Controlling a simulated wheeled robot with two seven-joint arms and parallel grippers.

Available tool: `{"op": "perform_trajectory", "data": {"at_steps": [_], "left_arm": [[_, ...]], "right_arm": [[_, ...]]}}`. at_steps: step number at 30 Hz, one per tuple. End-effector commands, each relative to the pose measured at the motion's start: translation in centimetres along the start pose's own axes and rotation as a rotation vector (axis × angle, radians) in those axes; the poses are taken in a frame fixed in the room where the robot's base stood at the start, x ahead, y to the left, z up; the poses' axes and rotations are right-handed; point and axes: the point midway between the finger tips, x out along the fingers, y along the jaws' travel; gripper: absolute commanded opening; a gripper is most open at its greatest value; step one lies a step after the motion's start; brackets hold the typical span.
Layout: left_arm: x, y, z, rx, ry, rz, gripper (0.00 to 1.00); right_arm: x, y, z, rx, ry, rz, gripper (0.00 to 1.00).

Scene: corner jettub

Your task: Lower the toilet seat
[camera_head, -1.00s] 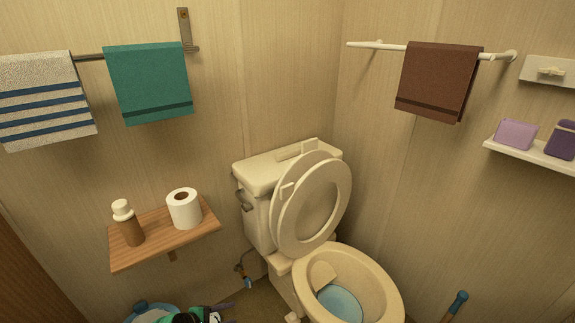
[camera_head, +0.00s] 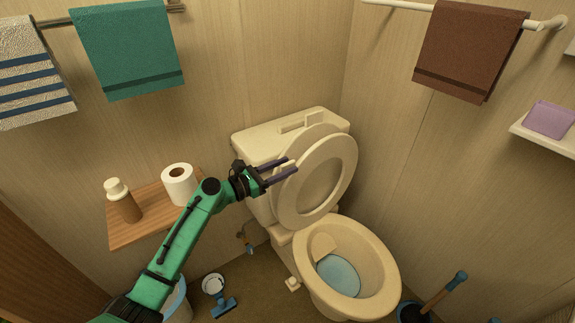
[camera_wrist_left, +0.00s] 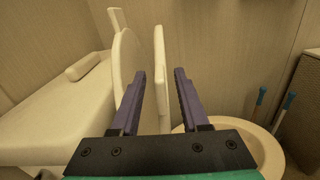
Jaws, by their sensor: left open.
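The toilet seat (camera_head: 346,178), a cream ring, stands raised, with the lid (camera_head: 303,140) upright behind it against the tank. The toilet bowl (camera_head: 381,262) below is uncovered. My left gripper (camera_head: 295,166) is open at the upper left side of the raised seat. In the left wrist view, the seat's edge (camera_wrist_left: 161,65) shows between the two fingers, and the lid (camera_wrist_left: 126,58) shows to the left, partly behind the left finger. I cannot tell whether a finger touches the seat. My right gripper is not in view.
The tank (camera_head: 262,140) is behind the lid. A wooden shelf (camera_head: 130,232) with a paper roll (camera_head: 178,186) and a bottle (camera_head: 127,205) is by my left arm. A plunger (camera_head: 441,293) stands right of the bowl. The space above the bowl is clear.

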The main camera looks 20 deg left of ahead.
Motion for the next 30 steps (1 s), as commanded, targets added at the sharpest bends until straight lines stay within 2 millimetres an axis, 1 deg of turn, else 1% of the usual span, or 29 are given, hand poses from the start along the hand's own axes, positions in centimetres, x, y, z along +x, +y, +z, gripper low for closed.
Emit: {"op": "perform_trajectory", "data": {"at_steps": [1,3,10,11,12,14,15,30], "left_arm": [[0.66,0.0,0.06,0.0,-0.002,0.0,0.45],[1.13,0.0,-0.01,0.0,0.0,0.0,0.45],[1.3,-0.03,-0.03,0.001,0.001,0.0,0.45],[1.3,-0.03,-0.03,0.001,0.001,0.0,0.41],[1.29,-0.03,-0.04,0.001,0.001,0.0,0.26],[1.28,-0.03,-0.04,0.001,0.001,0.0,0.03],[1.28,-0.03,-0.04,0.001,0.001,0.0,0.0],[1.25,-0.02,-0.07,0.001,0.002,0.0,0.0]], "right_arm": [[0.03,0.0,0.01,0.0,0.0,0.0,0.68],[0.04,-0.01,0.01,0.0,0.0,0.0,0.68],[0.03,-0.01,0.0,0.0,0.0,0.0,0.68],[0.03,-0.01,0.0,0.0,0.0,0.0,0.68],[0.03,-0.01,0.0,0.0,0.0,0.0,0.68],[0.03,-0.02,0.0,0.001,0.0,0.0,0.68],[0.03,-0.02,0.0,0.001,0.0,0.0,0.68],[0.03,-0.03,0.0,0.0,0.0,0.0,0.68]]}}
